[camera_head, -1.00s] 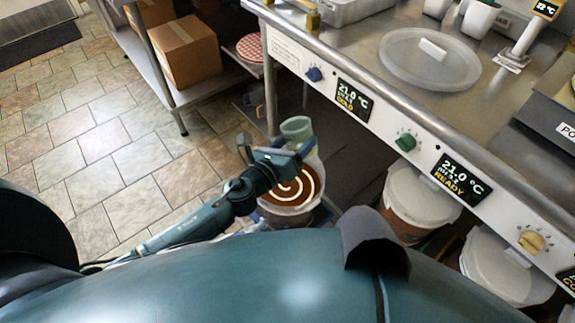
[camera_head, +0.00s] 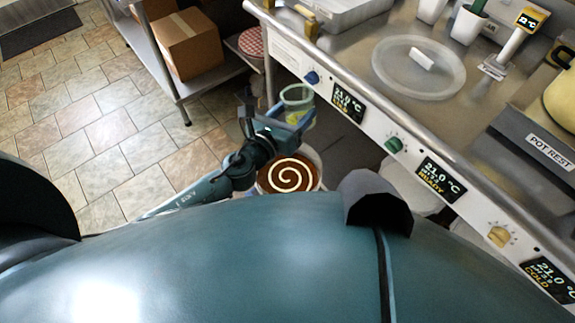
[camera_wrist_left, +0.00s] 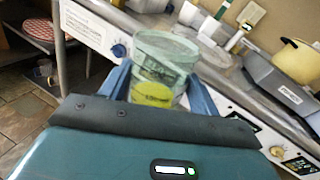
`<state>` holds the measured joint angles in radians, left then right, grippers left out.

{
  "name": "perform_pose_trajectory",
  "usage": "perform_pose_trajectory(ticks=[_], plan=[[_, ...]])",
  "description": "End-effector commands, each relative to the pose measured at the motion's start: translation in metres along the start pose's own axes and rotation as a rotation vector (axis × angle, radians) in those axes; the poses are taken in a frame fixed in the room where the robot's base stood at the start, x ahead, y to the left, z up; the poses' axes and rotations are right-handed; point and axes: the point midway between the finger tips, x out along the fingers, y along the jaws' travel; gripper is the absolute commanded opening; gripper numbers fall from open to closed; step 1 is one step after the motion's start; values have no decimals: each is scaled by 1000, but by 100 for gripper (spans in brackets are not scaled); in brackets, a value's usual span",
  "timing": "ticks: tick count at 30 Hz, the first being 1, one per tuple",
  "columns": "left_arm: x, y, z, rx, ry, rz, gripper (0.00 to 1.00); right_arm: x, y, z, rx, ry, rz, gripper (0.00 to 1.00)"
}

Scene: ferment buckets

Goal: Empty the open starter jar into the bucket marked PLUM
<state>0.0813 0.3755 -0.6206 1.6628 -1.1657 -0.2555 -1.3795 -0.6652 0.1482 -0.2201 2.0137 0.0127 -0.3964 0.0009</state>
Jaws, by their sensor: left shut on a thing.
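A clear greenish jar (camera_head: 297,96) with an open top is in my left gripper (camera_head: 285,128). It also shows in the left wrist view (camera_wrist_left: 165,62), roughly upright between the two fingers, with a yellow round patch low on its side. I cannot tell how much is in it. The gripper is shut on it. Below and nearer to me in the head view stands an open bucket (camera_head: 268,182) with brown contents and a pale spiral on top. My arm partly hides this bucket, and no PLUM mark is readable. My right gripper is not in view.
A steel counter with a control panel (camera_head: 394,145) runs along the right, close to the jar. A clear round lid (camera_head: 398,82) lies on it. A lidded bucket (camera_head: 412,190) stands below. A shelf with a cardboard box (camera_head: 188,42) is at the back left. Tiled floor lies open at left.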

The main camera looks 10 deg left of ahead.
Motion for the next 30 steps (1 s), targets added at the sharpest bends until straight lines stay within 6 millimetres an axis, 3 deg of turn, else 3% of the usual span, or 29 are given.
perform_pose_trajectory(ticks=[15,30], plan=[[-39,-27,4,210,-70,-2,27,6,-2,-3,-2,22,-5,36],[-41,-28,6,225,-75,-1,27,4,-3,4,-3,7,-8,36]])
